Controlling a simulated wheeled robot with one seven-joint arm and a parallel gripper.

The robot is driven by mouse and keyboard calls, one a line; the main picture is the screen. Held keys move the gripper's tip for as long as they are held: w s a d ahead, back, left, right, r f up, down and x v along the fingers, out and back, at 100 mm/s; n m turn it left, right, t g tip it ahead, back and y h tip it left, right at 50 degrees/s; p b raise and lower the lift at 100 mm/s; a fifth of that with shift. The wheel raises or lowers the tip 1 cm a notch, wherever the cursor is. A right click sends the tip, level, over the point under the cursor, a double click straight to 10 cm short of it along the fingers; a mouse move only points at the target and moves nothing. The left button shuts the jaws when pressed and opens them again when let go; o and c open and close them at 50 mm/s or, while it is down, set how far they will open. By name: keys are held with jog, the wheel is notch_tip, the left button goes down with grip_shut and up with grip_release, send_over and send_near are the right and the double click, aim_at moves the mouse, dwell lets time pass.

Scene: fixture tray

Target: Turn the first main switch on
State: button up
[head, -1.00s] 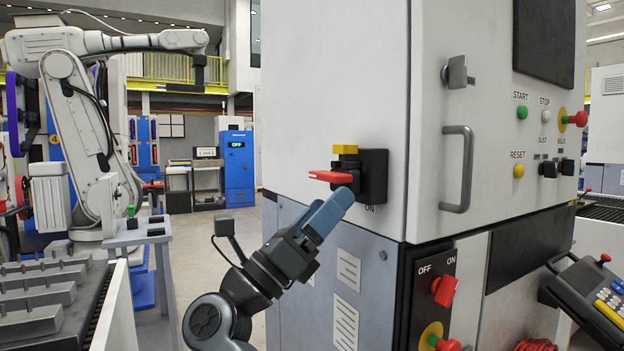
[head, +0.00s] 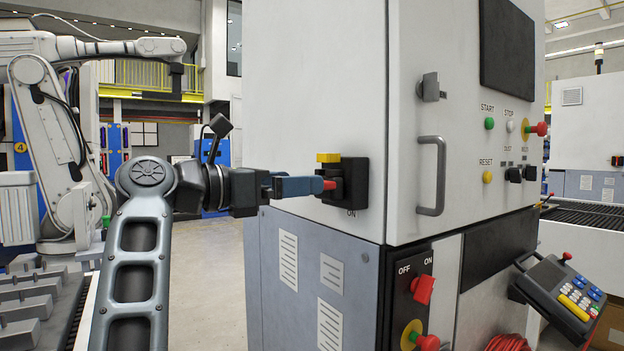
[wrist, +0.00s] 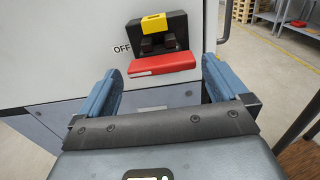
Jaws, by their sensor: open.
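The main switch is a black box (head: 355,172) on the left face of the white cabinet, with a yellow block (head: 328,157) on top and a red handle (head: 330,184). In the wrist view the red handle (wrist: 162,65) lies nearly level, below the yellow block (wrist: 154,22), with OFF printed to its left. In the head view ON is printed below the box. My gripper (head: 320,185) is level at the handle's height. Its blue fingers are open, one either side of the handle in the wrist view (wrist: 161,70). Whether they touch it cannot be told.
Lower on the cabinet's right face are another red OFF/ON switch (head: 422,289) and a red stop button (head: 427,342). A grey door handle (head: 431,176) sticks out to the right. A pendant (head: 560,296) stands at lower right, and a fixture tray (head: 30,305) at lower left.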

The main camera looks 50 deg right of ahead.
jog(key=shift+p+x, duration=0.3)
jog(key=shift+x, duration=2)
jog(key=c, duration=0.6)
jog(key=shift+c, duration=0.2)
jog(key=shift+n, duration=0.3)
jog(key=n+b, duration=0.1)
jog(key=n, duration=0.2)
jog(key=shift+w, duration=0.15)
jog(key=shift+n, duration=1.9)
jog(key=shift+w, duration=0.1)
